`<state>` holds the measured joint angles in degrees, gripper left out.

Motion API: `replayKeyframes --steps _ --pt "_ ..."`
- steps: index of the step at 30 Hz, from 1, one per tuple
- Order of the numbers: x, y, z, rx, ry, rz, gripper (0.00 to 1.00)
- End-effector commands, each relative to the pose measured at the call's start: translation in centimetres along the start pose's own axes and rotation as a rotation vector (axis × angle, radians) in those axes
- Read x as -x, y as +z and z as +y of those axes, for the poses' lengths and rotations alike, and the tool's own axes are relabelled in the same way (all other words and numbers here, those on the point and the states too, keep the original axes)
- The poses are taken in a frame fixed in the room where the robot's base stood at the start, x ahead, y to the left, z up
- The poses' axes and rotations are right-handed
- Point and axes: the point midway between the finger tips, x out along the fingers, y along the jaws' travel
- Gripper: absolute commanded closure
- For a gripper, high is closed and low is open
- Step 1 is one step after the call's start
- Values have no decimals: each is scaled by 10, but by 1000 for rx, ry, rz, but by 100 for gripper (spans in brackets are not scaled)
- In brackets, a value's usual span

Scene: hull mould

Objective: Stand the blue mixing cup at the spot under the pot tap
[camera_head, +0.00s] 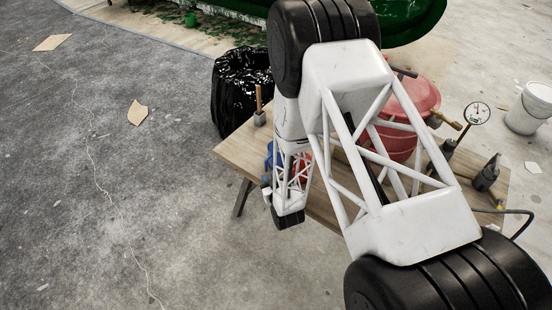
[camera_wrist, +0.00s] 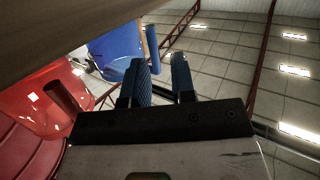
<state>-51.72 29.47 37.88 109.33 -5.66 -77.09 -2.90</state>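The blue mixing cup (camera_wrist: 115,45) shows in the wrist view, just beyond my fingertips and left of centre, with its handle strip near the left finger. In the head view only a blue sliver of the cup (camera_head: 269,158) shows beside my arm, over the table's left part. My gripper (camera_wrist: 160,61) is open, with a clear gap between its fingers. I cannot tell whether the handle lies between them. The red pot (camera_head: 412,100) stands on the table, partly behind my arm.
The wooden table (camera_head: 240,155) carries a pressure gauge (camera_head: 477,113), a dark tool (camera_head: 487,174) at right and a brush (camera_head: 259,106) at the far left corner. A black bin bag (camera_head: 236,85) stands behind it. A white bucket (camera_head: 531,107) is at right. Floor at left is mostly clear.

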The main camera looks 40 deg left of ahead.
Motion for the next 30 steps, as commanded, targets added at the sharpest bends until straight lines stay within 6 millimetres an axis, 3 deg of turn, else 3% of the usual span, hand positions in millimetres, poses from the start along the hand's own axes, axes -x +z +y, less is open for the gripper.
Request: replayKeyframes --steps 9,20,30 --pt "14 3 3 -56 35 158 76" --pt "15 3 4 -60 37 168 76" --pt "-5 0 5 -59 37 167 76"
